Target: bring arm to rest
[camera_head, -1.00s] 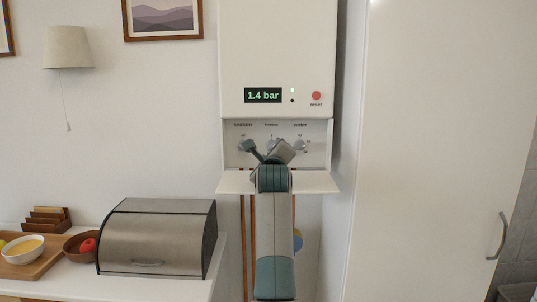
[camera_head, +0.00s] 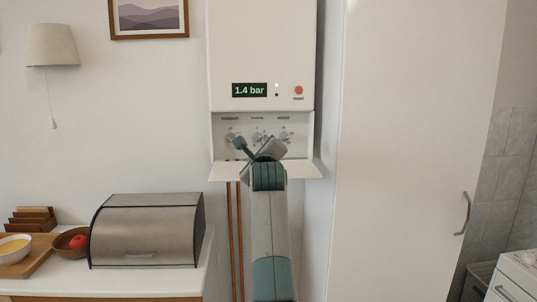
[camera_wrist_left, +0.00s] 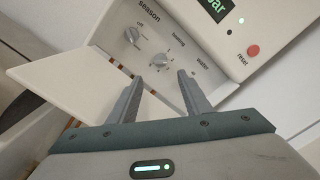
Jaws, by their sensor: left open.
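My left gripper (camera_head: 257,148) is open and empty in front of the boiler's control panel. In the left wrist view, the two fingers (camera_wrist_left: 159,88) point at the panel with a gap between them. The season knob (camera_wrist_left: 132,34) and the heating knob (camera_wrist_left: 159,60) show beyond the fingertips. The water knob is mostly hidden behind the right finger. I cannot tell whether a finger touches a knob. The white boiler (camera_head: 262,50) hangs on the wall, its display (camera_head: 249,90) reading 1.4 bar. My right gripper is out of view.
The boiler's flap (camera_head: 300,170) is folded down below the panel, close to my left wrist. A red reset button (camera_head: 298,90) is above right. A metal bread box (camera_head: 148,230) stands on the counter at left. A tall white cabinet (camera_head: 415,130) stands at right.

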